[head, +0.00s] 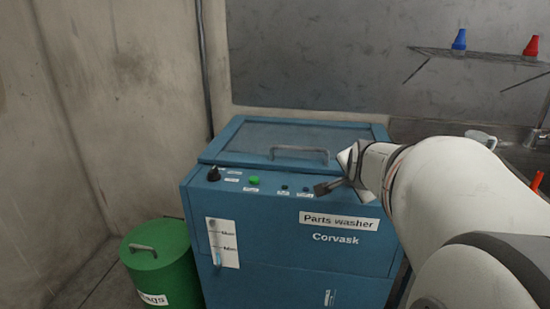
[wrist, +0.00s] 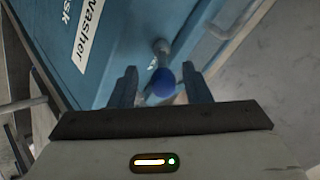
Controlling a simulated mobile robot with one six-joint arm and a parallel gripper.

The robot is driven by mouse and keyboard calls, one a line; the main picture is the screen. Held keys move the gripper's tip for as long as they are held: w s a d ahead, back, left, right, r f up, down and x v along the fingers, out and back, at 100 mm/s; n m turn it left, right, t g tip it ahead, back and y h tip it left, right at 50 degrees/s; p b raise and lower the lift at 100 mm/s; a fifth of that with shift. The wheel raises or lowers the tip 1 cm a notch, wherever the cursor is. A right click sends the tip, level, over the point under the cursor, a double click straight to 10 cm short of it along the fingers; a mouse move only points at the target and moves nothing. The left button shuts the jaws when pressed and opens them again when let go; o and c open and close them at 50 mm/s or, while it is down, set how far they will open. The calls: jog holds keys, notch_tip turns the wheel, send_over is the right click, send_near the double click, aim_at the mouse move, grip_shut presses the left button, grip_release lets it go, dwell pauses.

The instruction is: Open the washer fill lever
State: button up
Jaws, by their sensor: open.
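The blue parts washer (head: 280,255) labelled Corvask stands at the centre of the head view. In the wrist view, a lever with a blue ball knob (wrist: 163,83) on a grey stem (wrist: 160,50) stands out from the washer's blue side (wrist: 120,45). My gripper (wrist: 160,77) is open, and the knob appears between its two fingers, with a gap on each side. I cannot tell how deep the knob sits between them. In the head view my arm covers the washer's right side, and the lever is hidden there.
The washer's lid is closed, with a bar handle (head: 300,150) on it. A black knob (head: 213,174) and a green button (head: 254,180) sit on its front ledge. A green lidded bin (head: 158,265) stands left. A wall shelf (head: 480,55) holds blue and red bottles.

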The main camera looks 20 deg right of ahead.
jog(key=v, duration=0.5)
jog(key=shift+s+r, duration=0.1)
jog(key=shift+s, duration=0.15)
dwell(0.5)
